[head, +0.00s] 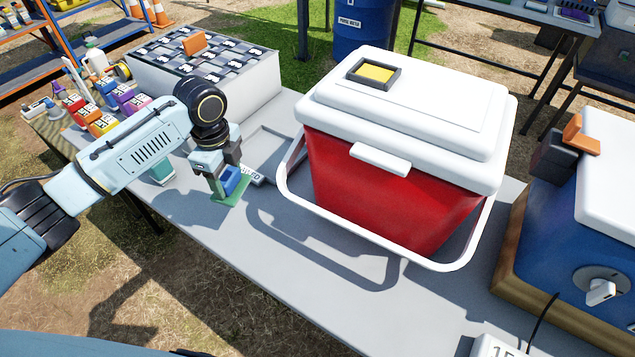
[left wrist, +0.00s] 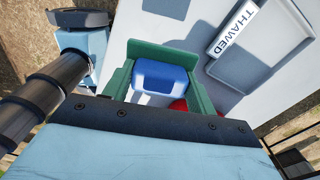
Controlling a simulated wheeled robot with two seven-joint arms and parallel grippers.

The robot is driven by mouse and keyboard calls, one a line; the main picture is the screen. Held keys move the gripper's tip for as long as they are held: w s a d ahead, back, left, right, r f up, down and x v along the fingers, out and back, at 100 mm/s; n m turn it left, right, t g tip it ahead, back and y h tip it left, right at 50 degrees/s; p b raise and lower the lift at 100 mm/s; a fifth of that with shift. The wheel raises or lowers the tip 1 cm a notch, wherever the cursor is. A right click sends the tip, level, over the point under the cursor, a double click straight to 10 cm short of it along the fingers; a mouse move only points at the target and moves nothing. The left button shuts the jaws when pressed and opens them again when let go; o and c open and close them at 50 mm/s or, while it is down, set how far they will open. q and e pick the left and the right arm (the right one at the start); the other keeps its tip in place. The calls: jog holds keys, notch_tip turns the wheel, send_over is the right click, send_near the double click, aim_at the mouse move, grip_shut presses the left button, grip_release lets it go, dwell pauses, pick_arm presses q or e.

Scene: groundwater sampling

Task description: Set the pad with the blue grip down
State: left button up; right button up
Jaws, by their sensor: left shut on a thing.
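My left gripper (head: 230,172) is shut on the blue grip (head: 234,179) of a green pad (head: 232,194). My right gripper is not in view.
A red cooler (head: 385,185) with a white lid (head: 420,95) and a lowered white handle (head: 330,243) stands right of the gripper. A checkered-top box (head: 215,80) is behind. Several coloured blocks (head: 100,110) lie at left. The front table strip (head: 300,265) is bare.

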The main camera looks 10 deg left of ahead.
pick_arm(q)
jog(key=f+m, duration=0.1)
jog(key=a+f+m, duration=0.1)
jog(key=m, duration=0.1)
jog(key=shift+w+a+f, duration=0.1)
jog(key=shift+a+f, duration=0.15)
jog(key=shift+a, duration=0.05)
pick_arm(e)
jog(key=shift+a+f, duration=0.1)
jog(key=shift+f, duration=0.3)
pick_arm(q)
notch_tip(320, 180, down, 6)
jog(key=shift+r+b, duration=0.25)
jog(key=shift+b, duration=0.65)
jog(key=shift+f, duration=0.55)
notch_tip(320, 180, down, 3)
jog(key=shift+f+b, duration=0.1)
jog(key=shift+b, duration=0.4)
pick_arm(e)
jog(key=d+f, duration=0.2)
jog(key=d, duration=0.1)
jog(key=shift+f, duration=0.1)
pick_arm(q)
jog(key=shift+f, duration=0.15)
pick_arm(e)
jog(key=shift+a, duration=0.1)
